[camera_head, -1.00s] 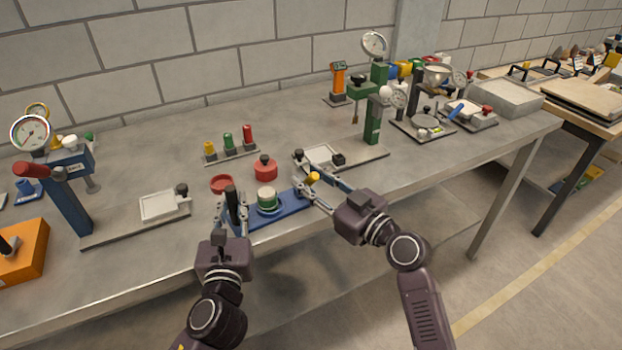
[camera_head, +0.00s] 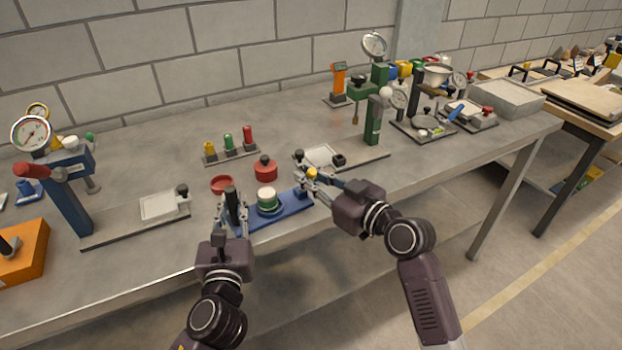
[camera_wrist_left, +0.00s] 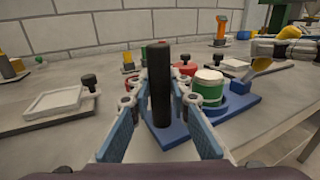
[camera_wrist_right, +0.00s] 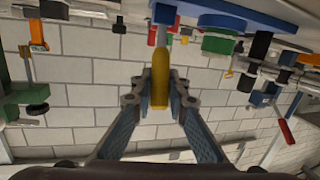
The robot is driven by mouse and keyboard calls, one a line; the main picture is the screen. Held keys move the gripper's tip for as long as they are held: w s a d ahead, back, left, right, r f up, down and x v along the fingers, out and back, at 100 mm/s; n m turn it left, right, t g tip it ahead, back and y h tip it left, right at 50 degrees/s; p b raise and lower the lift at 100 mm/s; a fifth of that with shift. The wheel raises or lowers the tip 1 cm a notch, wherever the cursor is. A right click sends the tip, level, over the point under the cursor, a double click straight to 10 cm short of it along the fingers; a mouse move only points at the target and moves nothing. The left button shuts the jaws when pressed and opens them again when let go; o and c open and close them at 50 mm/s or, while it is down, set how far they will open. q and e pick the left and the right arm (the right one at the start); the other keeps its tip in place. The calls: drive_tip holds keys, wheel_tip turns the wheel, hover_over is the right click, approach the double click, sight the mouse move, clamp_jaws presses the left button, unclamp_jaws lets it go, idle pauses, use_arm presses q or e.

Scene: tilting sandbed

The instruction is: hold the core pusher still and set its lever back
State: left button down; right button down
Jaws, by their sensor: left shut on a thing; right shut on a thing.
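The core pusher (camera_head: 288,210) is a blue base on the table, with a green and white core (camera_head: 267,199) on its middle. A black upright post (camera_wrist_left: 159,85) stands at its left end. My left gripper (camera_head: 232,208) is shut on this post, one finger on each side. The lever is at the right end, with a yellow handle (camera_wrist_right: 160,82). My right gripper (camera_head: 312,178) is shut on the yellow handle. In the head view the fingers hide most of the lever, so its exact angle is hard to tell.
A red cup (camera_head: 222,184) and a red knobbed pot (camera_head: 265,169) stand just behind the pusher. Gauge stands with plates flank it, blue at left (camera_head: 68,195) and green at right (camera_head: 374,122). A rack of colored plugs (camera_head: 230,154) sits farther back. The table's front edge is close.

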drive_tip(key=shift+w+a+r+g+h, duration=0.3)
drive_tip(key=shift+w+g+h, duration=0.15)
drive_tip(key=shift+g, duration=0.1)
drive_tip(key=shift+w+a+r+g+h, duration=0.2)
drive_tip(key=shift+w+a+g+h, duration=0.05)
drive_tip(key=shift+w+g+h, duration=0.25)
drive_tip(key=shift+w+a+r+m+g+h, duration=0.1)
drive_tip(key=shift+w+a+m+g+h, duration=0.35)
drive_tip(key=shift+g, duration=0.3)
drive_tip(key=shift+w+a+f+g+h, duration=0.2)
drive_tip(key=shift+w+g+h, duration=0.3)
drive_tip(key=shift+g, duration=0.2)
drive_tip(key=shift+w+a+f+g+h, duration=0.15)
drive_tip(key=shift+w+g+h, duration=0.3)
drive_tip(key=shift+g, duration=0.25)
drive_tip(key=shift+r, duration=0.1)
drive_tip(key=c, duration=1.8)
unclamp_jaws()
drive_tip(key=shift+w, duration=0.1)
drive_tip(key=shift+c, duration=0.2)
drive_tip(key=shift+r, duration=0.1)
drive_tip(key=v, duration=1.2)
